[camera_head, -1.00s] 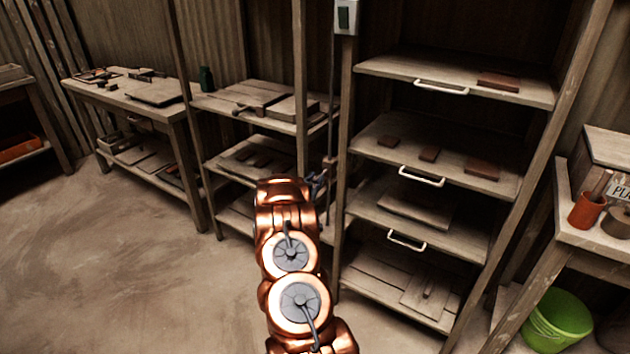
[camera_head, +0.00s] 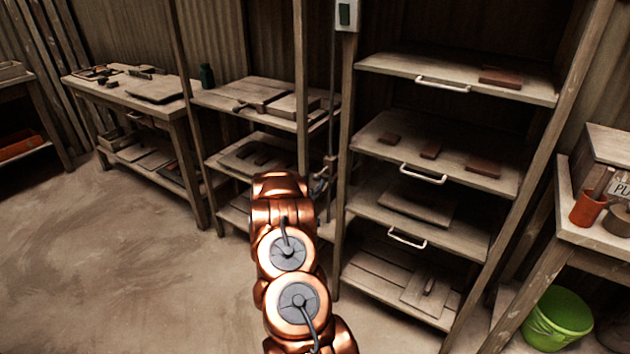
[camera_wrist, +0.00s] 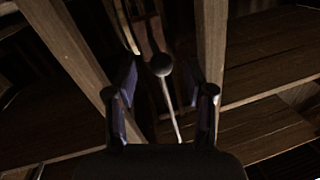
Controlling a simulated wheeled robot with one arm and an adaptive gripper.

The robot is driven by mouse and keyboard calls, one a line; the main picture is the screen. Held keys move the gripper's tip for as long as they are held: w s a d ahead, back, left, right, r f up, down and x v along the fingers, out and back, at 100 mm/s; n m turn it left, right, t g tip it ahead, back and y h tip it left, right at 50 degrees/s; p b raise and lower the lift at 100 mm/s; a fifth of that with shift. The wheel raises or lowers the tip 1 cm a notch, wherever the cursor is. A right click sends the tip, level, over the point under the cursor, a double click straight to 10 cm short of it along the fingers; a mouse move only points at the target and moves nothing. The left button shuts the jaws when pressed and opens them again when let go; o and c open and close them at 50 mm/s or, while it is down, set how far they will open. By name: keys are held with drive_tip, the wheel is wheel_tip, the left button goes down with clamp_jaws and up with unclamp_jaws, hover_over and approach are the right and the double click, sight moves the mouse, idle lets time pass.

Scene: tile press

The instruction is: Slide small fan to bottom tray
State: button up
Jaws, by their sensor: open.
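I cannot make out a small fan in either view. The right-hand rack holds wooden trays with pale handles: a top tray (camera_head: 400,66), a middle tray (camera_head: 385,150) and a lower handled tray (camera_head: 375,215) bearing a flat board. Below them lies the bottom shelf (camera_head: 365,275), with a board that has a grip. My gripper (camera_wrist: 163,100) is open in the wrist view, its dark fingers on either side of a thin rod with a round knob (camera_wrist: 160,65). I cannot tell whether they touch it. In the head view my copper arm hides most of the gripper, beside the rack's left post.
A switch box (camera_head: 346,14) tops that post. Small brown tiles (camera_head: 483,166) lie on the trays. A left rack (camera_head: 240,97) and a workbench (camera_head: 125,90) stand behind. A green bucket (camera_head: 556,318) is at lower right. The floor at left is clear.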

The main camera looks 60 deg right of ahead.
drive_tip(key=v, duration=0.8)
drive_tip(key=shift+a, duration=0.25)
idle(0.4)
